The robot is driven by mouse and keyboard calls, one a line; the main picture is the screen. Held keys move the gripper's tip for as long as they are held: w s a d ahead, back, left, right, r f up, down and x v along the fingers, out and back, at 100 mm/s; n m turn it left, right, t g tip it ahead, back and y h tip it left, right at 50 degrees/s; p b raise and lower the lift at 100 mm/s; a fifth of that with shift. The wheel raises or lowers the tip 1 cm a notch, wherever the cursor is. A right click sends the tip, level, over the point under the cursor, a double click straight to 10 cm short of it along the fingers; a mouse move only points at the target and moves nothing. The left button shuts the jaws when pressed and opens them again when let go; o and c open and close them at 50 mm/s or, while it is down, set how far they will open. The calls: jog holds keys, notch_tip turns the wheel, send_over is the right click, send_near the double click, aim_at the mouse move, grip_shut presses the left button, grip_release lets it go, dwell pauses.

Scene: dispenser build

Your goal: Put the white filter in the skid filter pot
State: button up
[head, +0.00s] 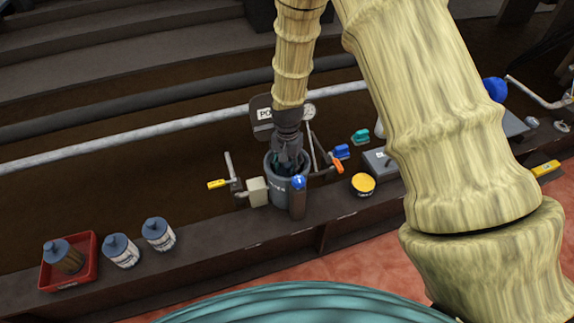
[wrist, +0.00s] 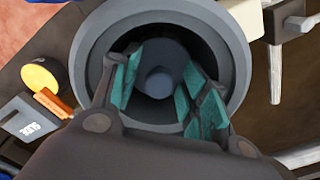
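The filter pot (head: 289,187) is a grey round pot on the ledge; its wide rim (wrist: 238,62) fills the upper part of the wrist view. A filter with a blue-grey cap (wrist: 158,82) stands inside the pot, seen from above. Its body is hidden, so I cannot tell whether it is white. My gripper (wrist: 162,90) reaches down into the pot mouth. Its teal-padded fingers are spread on either side of the cap's knob, with gaps showing. Two white filters with blue-grey caps, one (head: 121,251) and another (head: 159,234), stand on the ledge at left.
A red tray (head: 90,273) with a brown filter (head: 69,258) stands at far left. Near the pot are a yellow-topped round can (head: 363,184), a grey box (head: 381,162), a gauge (head: 309,111), a yellow-handled valve (head: 217,184) and an orange handle (head: 337,162).

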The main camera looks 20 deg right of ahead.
jog(key=shift+r, duration=0.1)
notch_tip(320, 180, up, 12)
jog(key=p, duration=0.2)
jog(key=shift+p, duration=0.4)
dwell(1.0)
